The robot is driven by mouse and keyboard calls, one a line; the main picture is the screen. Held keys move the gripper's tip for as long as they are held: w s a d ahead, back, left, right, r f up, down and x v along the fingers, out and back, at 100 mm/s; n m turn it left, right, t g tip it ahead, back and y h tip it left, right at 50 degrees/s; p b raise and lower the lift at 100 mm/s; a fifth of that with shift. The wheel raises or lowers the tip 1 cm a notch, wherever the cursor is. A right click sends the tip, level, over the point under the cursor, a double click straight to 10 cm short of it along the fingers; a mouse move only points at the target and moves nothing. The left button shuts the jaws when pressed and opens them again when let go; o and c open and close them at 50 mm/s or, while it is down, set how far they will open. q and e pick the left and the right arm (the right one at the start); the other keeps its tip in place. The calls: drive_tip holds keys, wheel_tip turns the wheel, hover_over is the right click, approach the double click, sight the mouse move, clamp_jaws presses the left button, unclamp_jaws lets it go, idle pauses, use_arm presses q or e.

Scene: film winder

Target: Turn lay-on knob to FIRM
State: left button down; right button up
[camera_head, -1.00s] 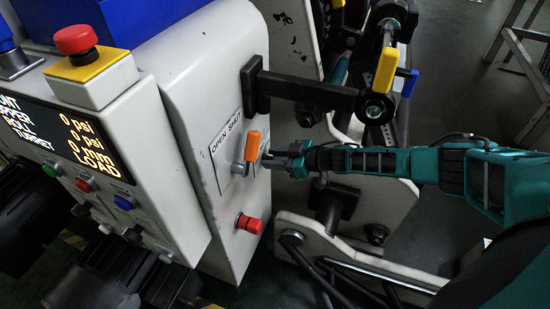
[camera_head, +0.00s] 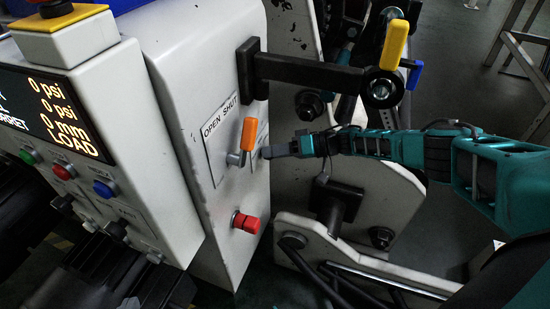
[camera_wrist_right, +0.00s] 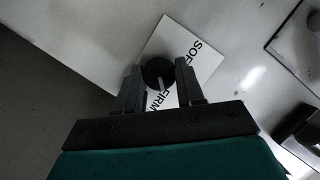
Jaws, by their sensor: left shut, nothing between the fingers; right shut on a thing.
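The lay-on knob (camera_wrist_right: 157,71) is a small black round knob with a white mark, on a white label (camera_wrist_right: 202,50) reading SOFT and FIRM. Its white mark lies on the side near the word FIRM. My right gripper (camera_wrist_right: 160,75) is shut on the knob, one finger on each side. In the head view my right gripper (camera_head: 271,152) reaches from the right to the side of the white panel (camera_head: 200,60). The knob is hidden there. My left gripper is not in view.
Close left of my right gripper is an orange lever (camera_head: 249,134) on an OPEN SHUT plate (camera_head: 215,147). A red knob (camera_head: 246,222) sits below. A black bracket arm (camera_head: 305,70) with a yellow handle (camera_head: 394,42) juts out above. A console screen (camera_head: 52,112) reads LOAD.

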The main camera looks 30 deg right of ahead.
drive_tip(key=shift+w+m+y+b, duration=0.15)
drive_tip(key=shift+m+y+b, duration=0.55)
drive_tip(key=shift+m, duration=0.5)
drive_tip(key=o, duration=1)
drive_tip(key=shift+o, duration=0.2)
drive_tip(key=v, duration=1.3)
drive_tip(key=shift+w, duration=0.1)
